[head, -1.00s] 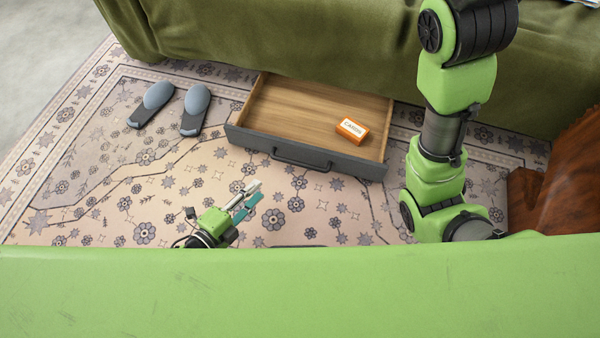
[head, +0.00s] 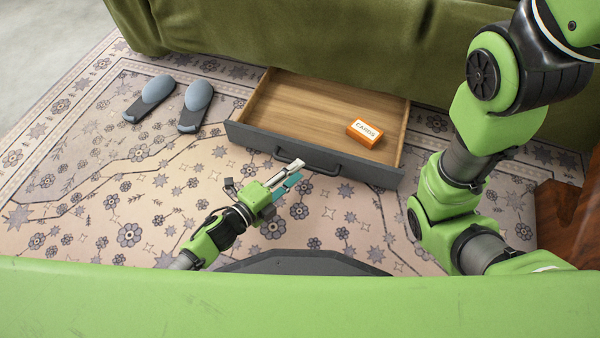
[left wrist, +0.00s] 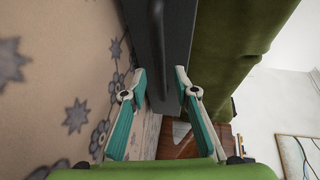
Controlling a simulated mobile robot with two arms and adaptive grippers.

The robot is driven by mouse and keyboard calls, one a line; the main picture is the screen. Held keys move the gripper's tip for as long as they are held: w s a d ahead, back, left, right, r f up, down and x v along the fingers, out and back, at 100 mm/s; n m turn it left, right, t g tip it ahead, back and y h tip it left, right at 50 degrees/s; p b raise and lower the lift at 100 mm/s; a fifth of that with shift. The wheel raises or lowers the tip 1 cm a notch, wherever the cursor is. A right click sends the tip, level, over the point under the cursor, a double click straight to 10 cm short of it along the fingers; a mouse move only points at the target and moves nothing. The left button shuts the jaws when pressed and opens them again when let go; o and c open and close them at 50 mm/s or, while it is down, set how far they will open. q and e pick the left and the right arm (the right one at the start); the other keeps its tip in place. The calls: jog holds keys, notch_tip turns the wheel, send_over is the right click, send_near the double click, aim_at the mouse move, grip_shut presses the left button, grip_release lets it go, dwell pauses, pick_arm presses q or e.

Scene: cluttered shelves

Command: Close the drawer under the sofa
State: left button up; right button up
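The drawer (head: 320,110) under the green sofa (head: 290,40) is pulled out over the rug. It has a wooden inside, a dark grey front and a dark bar handle (head: 307,160). An orange box marked CARDS (head: 364,133) lies inside it. My left gripper (head: 297,172) is near the handle, on the outer side of the drawer front. In the left wrist view the fingers (left wrist: 160,74) are apart, with the grey drawer front (left wrist: 178,50) showing between and beyond them. I cannot tell whether they touch it. My right gripper is out of view.
A pair of grey-blue slippers (head: 172,100) lies on the patterned rug (head: 110,190) left of the drawer. My right arm's links hang at the right. Brown wooden furniture (head: 580,220) stands at the right edge. Rug in front of the drawer is clear.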

pick_arm(q)
jog(key=shift+b+x, duration=0.4)
jog(key=shift+x, duration=0.85)
grip_shut()
